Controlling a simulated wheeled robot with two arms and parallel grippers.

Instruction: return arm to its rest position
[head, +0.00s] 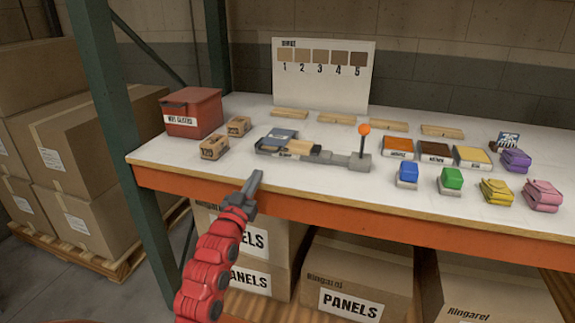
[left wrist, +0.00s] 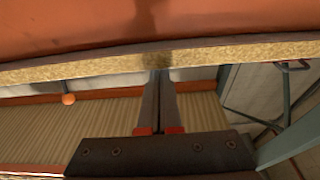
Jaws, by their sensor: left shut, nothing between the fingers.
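My red left arm (head: 212,265) comes up from the bottom of the head view, in front of the workbench. Its grey left gripper (head: 257,174) points up and slightly right, at the bench's front edge as seen in the picture. The fingers are together with nothing between them. They also show shut in the left wrist view (left wrist: 160,76), with the board edge (left wrist: 60,69) across the picture by their tips. I cannot tell whether they touch it. My right gripper is in neither view.
The white bench top (head: 215,179) holds a red bin (head: 193,111), small cardboard boxes (head: 214,147), a lever press with an orange knob (head: 364,129), wooden slats, colored blocks and pouches. A green upright (head: 106,100) stands left. Large panel boxes (head: 357,275) sit below.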

